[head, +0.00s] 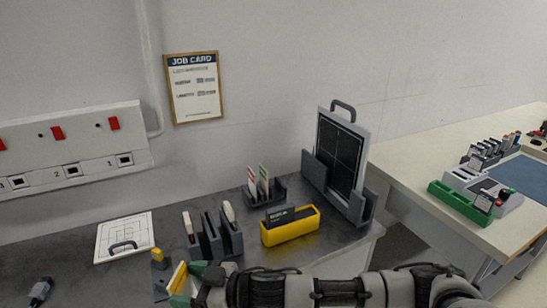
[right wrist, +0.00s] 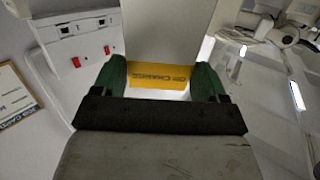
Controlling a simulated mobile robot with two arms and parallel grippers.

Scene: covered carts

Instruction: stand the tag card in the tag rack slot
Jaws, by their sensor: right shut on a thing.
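My right gripper (head: 188,280) reaches in low over the bench from the right. Its green fingertips are shut on the tag card (head: 178,277), of which the head view shows a yellow part. In the right wrist view the card's yellow lettered band (right wrist: 158,76) sits between the fingers, with a pale panel (right wrist: 168,30) beyond it. The tag rack (head: 279,189) is a dark slotted holder farther back and to the right, apart from the gripper. Two white cards (head: 258,181), one red-marked and one green-marked, stand upright in it. My left gripper is not in view.
A dark holder (head: 210,245) with upright tools stands just behind the gripper. A yellow bin (head: 290,232) is to its right. A black panel (head: 340,155) stands in a grey rack at the back right. A white board (head: 122,232) lies at left.

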